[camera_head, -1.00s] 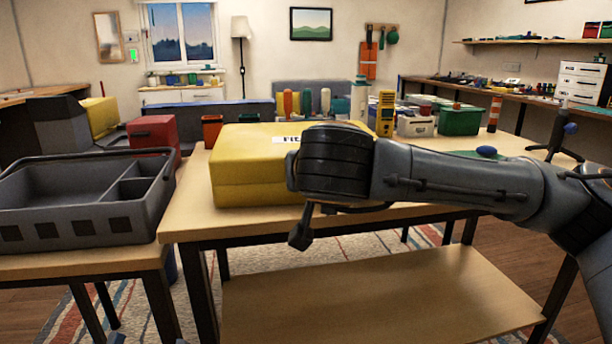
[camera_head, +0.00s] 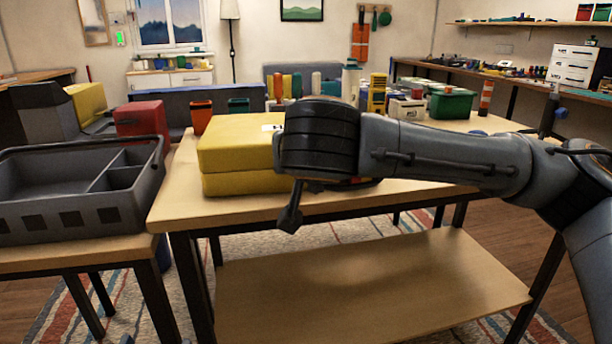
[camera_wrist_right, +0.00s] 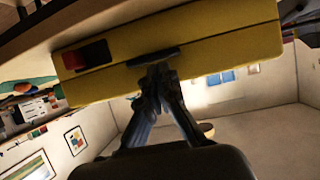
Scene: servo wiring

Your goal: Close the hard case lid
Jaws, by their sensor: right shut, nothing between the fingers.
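The yellow hard case (camera_head: 240,150) sits on the middle table in the head view. Its lid (camera_head: 235,138) lies down over the lower half (camera_head: 235,184), with a dark seam between them; my right arm hides the case's right part. In the right wrist view, the case front (camera_wrist_right: 215,45) fills the top, tilted, with a red latch (camera_wrist_right: 88,56) and a black handle (camera_wrist_right: 153,57). My right gripper (camera_wrist_right: 158,72) is shut and empty, its fingertips at the handle by the seam; contact cannot be told. My left gripper is out of view.
A grey divided tray (camera_head: 80,205) stands on the left table, near a red box (camera_head: 141,120). A green bin (camera_head: 452,103) and other items stand at the table's back right. The lower shelf (camera_head: 370,285) is bare.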

